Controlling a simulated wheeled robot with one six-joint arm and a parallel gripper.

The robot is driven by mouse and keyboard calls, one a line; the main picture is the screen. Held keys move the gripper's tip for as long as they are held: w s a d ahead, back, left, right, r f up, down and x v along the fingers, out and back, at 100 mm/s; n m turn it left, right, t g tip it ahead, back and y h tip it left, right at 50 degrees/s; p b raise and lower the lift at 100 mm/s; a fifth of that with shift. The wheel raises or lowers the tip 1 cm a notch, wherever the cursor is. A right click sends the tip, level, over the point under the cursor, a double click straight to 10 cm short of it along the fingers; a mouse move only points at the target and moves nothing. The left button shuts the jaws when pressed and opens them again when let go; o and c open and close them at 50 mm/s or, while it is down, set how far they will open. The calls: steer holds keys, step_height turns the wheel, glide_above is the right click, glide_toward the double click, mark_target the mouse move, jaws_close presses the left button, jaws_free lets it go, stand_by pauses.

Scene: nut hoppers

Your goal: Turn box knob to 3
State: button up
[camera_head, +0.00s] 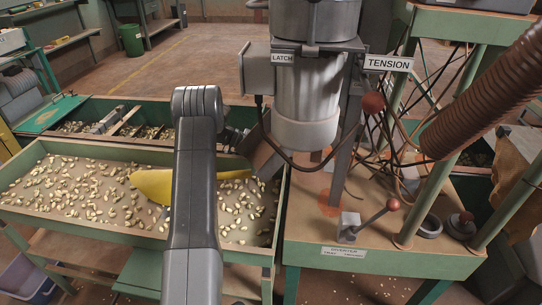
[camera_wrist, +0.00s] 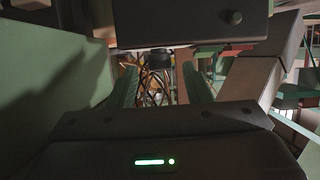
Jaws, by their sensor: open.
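A dark box (camera_wrist: 185,22) crosses the top of the wrist view. A small round dark knob (camera_wrist: 234,17) sits on the right part of its face; no numbers or pointer can be read there. My gripper (camera_wrist: 160,80) shows below the box, its two fingers apart with nothing clearly held between them. The knob is above and right of the fingers in that picture, apart from them. In the head view a grey box (camera_head: 257,72) is fixed left of the hopper, beside the LATCH label; no knob shows on its visible face. My arm hides my gripper there.
The metal hopper (camera_head: 308,90) hangs over the bench. A nut tray (camera_head: 150,240) with a yellow scoop (camera_head: 152,185) lies left. A diverter lever (camera_head: 370,221), loose cables (camera_head: 385,150), green posts (camera_head: 440,195) and a brown hose (camera_head: 490,95) crowd the right. Open floor (camera_head: 190,65) lies behind.

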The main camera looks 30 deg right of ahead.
steer(key=shift+x, duration=0.85)
steer(key=shift+c, duration=0.5)
jaws_close()
steer(key=shift+w+d+r+m+g+y+p, duration=0.15)
steer(key=shift+m+g+y+p, duration=0.35)
steer(key=shift+m+g, duration=0.3)
steer(key=shift+d+m+g+y, duration=0.1)
steer(key=shift+m+g+y, duration=0.8)
steer(key=shift+m+y, duration=0.75)
steer(key=shift+o, duration=0.5)
jaws_free()
